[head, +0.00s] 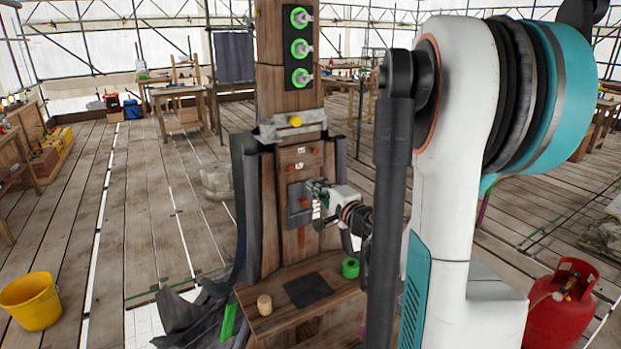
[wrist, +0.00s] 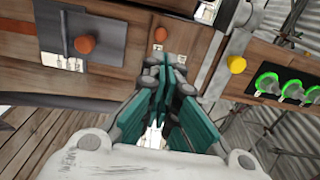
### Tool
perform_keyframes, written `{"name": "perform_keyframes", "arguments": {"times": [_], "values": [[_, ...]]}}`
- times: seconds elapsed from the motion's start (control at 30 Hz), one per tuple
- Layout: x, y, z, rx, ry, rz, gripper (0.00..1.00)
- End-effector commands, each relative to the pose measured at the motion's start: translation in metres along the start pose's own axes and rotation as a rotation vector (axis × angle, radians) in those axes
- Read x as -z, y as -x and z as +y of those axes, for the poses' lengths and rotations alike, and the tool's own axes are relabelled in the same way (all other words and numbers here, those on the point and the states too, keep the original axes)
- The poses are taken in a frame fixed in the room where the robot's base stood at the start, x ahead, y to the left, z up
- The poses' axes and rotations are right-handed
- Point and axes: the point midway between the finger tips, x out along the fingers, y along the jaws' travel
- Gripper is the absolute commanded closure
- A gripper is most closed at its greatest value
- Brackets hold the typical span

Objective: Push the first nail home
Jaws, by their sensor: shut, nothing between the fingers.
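A nail with an orange head (wrist: 85,44) stands in the dark metal plate on the wooden post; its depth is hard to judge. A second orange head (wrist: 160,32) shows on the wood beside small white tags, beyond my fingertips. In the head view the dark plate (head: 296,213) is on the front of the post, partly covered by my gripper (head: 313,187). In the wrist view my gripper (wrist: 166,72) is shut and empty, its teal fingers together, pointing at the wood between the plate and the yellow knob. Whether the tips touch anything is unclear.
A metal collar with a yellow knob (head: 295,122) and green rings (head: 300,48) are higher on the post. A wooden ledge (head: 275,322) below holds a wooden cylinder (head: 264,305), a dark mat and a green ring (head: 350,268). A yellow bucket (head: 30,301) and red gas bottle (head: 556,312) flank it.

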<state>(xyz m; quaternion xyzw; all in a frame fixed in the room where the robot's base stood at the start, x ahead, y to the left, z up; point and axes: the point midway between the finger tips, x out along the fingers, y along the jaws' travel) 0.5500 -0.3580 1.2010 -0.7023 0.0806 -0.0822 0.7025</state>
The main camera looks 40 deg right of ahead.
Motion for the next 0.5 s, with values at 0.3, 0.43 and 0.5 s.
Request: {"name": "perform_keyframes", "arguments": {"times": [0.3,0.43,0.5], "values": [[0.000,0.029,0.000,0.000,0.000,0.001,1.00],[0.000,0.030,0.000,0.000,0.000,0.000,1.00],[0.000,0.030,0.000,0.000,0.000,0.000,1.00]]}}
